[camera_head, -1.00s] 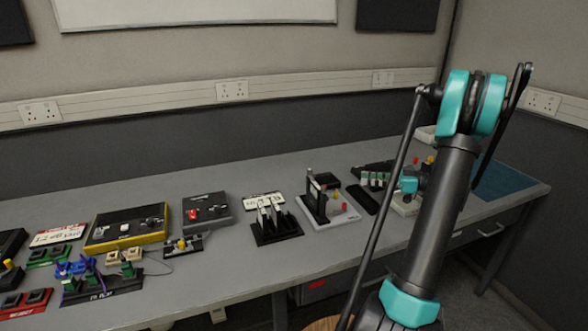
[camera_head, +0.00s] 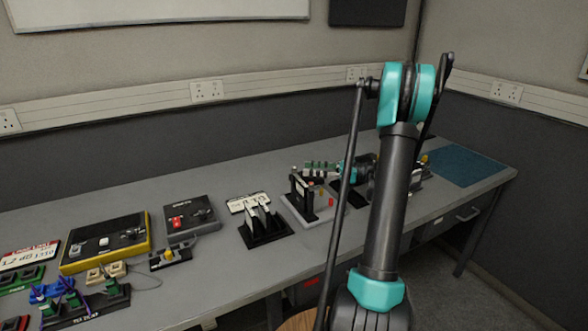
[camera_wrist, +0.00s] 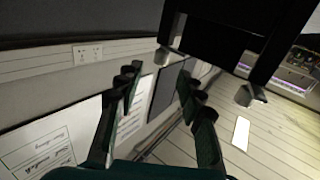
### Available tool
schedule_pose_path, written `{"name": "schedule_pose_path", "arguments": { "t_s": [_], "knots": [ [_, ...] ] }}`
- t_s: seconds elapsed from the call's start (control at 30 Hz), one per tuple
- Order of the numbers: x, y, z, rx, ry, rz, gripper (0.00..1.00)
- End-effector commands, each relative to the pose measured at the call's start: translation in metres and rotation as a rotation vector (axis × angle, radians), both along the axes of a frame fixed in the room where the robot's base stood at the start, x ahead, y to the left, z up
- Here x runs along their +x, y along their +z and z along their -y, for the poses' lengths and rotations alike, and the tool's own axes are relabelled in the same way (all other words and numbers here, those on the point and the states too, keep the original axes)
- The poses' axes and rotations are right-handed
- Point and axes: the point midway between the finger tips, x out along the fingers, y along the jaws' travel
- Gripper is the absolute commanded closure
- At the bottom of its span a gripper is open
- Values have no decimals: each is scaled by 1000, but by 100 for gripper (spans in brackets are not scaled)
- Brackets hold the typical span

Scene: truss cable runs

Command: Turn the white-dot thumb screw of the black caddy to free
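I cannot make out a white-dot thumb screw in either view. A black stand with upright pale pieces (camera_head: 263,230) is on the bench near the middle of the head view. A small black unit with a yellow knob (camera_head: 170,258) sits left of it. I cannot tell which is the black caddy. My gripper (camera_wrist: 158,74) shows two dark fingers spread apart in the wrist view, with nothing between them. In the head view its teal end is partly hidden behind my arm, over the right part of the bench, right of both black things.
A grey stand with a black post (camera_head: 303,198) is close left of my arm. A black-and-yellow box (camera_head: 105,243) and a dark box with a red switch (camera_head: 190,222) are at left. A blue mat (camera_head: 462,165) lies clear at the right end. The bench's back strip is free.

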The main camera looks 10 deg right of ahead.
Motion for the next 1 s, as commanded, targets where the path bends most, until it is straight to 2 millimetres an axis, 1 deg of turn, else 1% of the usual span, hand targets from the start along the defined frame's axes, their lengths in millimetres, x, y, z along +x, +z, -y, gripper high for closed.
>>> {"name": "schedule_pose_path", "arguments": {
  "t_s": [0.03, 0.1, 0.3, 0.5, 0.77, 0.87, 1.0],
  "knots": [
    [2, 0, -11, 0, 4, 0, 62],
    [6, 0, -24, 0, 3, 0, 62],
    [15, 0, -50, 0, 2, 0, 62],
    [19, 0, -61, 0, 1, 0, 62],
    [19, 0, -62, 0, 0, 0, 62],
    [19, 0, -62, 0, 0, 0, 72],
    [19, 0, -62, 0, 0, 0, 89]
  ]
}}
